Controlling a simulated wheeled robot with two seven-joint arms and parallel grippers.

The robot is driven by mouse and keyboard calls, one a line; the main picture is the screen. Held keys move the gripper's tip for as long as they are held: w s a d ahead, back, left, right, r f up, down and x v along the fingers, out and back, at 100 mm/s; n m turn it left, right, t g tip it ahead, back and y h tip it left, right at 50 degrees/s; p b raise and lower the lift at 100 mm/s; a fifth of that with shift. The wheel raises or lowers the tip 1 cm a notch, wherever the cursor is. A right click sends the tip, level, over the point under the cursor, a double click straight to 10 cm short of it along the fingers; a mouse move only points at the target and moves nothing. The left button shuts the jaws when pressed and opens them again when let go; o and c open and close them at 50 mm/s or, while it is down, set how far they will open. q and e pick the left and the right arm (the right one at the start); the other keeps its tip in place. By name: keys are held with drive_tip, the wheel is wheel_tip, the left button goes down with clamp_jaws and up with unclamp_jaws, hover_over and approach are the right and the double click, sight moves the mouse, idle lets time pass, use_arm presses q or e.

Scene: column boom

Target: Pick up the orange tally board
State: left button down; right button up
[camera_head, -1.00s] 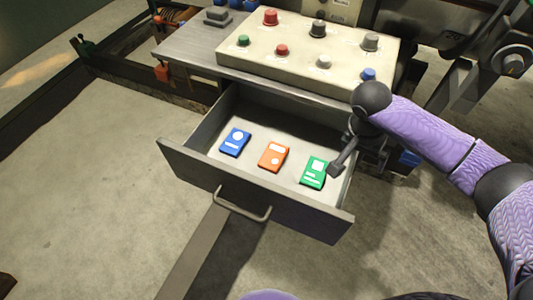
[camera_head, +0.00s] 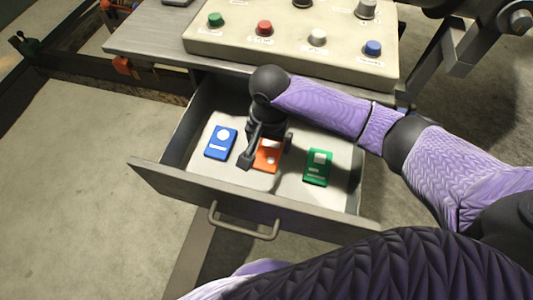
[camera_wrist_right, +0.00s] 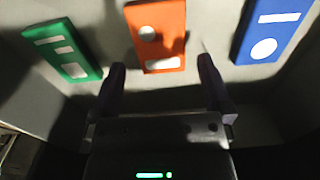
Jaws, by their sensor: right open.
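The orange tally board (camera_head: 268,158) lies flat in the open drawer, between a blue board and a green board. My right gripper (camera_head: 258,160) is above it and hides part of it in the head view. In the right wrist view the orange tally board (camera_wrist_right: 158,35) is ahead of the two spread fingers of my right gripper (camera_wrist_right: 162,70), roughly centred between them. The gripper is open and empty, apart from the board as far as I can tell. My left gripper is not in view.
The blue board (camera_head: 221,142) lies left and the green board (camera_head: 318,167) right in the drawer (camera_head: 180,181). The drawer has raised walls and a front handle (camera_head: 243,232). A control panel (camera_head: 290,55) with several knobs overhangs behind.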

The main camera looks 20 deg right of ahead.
sight(268, 153)
wheel_tip(268, 153, down, 4)
drive_tip(key=shift+s+f+b, duration=0.1)
drive_tip(key=shift+b, duration=0.95)
drive_tip(key=shift+r, duration=0.25)
drive_tip(key=c, duration=0.6)
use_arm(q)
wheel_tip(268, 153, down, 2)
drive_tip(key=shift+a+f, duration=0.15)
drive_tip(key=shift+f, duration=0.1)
use_arm(e)
drive_tip(key=c, duration=0.4)
